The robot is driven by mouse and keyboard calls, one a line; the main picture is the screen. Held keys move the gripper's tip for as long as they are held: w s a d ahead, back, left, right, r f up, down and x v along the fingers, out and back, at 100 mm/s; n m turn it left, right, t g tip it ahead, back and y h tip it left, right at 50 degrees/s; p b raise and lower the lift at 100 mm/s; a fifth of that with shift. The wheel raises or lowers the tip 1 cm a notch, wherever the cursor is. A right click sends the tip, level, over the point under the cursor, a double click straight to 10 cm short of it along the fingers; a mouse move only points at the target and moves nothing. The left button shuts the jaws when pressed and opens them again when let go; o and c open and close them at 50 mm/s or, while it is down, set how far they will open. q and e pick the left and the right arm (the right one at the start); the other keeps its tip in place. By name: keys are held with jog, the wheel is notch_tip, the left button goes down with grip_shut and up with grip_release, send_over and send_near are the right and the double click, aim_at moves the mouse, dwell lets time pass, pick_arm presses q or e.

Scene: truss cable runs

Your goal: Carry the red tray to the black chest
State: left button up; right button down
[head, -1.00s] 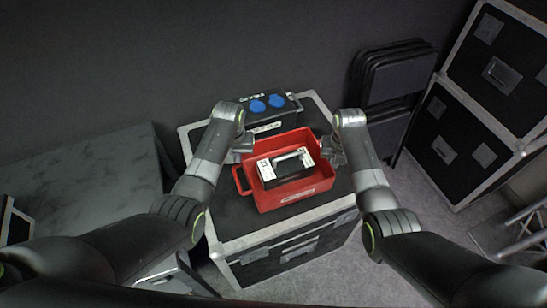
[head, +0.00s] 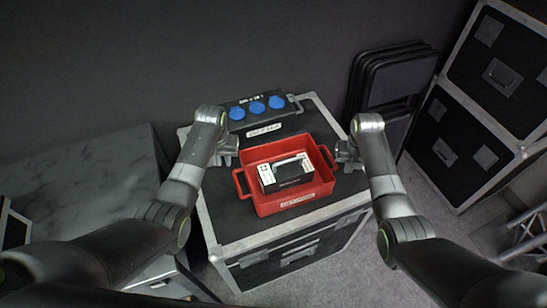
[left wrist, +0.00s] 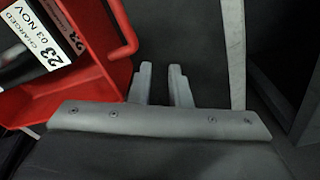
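The red tray (head: 262,207) sits on top of the black chest (head: 232,222), which has silver edges. A black battery-like block (head: 288,177) with white labels and a handle lies in the tray. My left gripper (head: 230,153) is just left of the tray, apart from it. In the left wrist view its two fingers (left wrist: 162,84) stand apart with nothing between them, and the tray's red handle (left wrist: 126,42) is to their left. My right gripper (head: 341,155) is just right of the tray's right handle (head: 328,156) and looks apart from it; its fingers are too small to read.
A dark box with blue sockets (head: 257,109) stands on the chest behind the tray. A grey marbled table (head: 85,185) is at the left. Folded black chairs (head: 387,88) lean at the wall, and stacked cases (head: 470,140) stand at the right.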

pick_arm(q)
jog(key=shift+o, duration=0.2)
pick_arm(e)
jog(key=c, duration=2.1)
grip_release()
jog(key=shift+c, duration=0.2)
pick_arm(q)
jog(key=shift+a, duration=0.1)
pick_arm(e)
jog(key=o, duration=0.4)
jog(key=shift+d, duration=0.1)
pick_arm(q)
notch_tip(320, 180, up, 12)
jog(key=shift+s, duration=0.45)
pick_arm(e)
jog(key=r, duration=0.8)
jog(key=s+r, duration=0.1)
jog(key=r, duration=0.3)
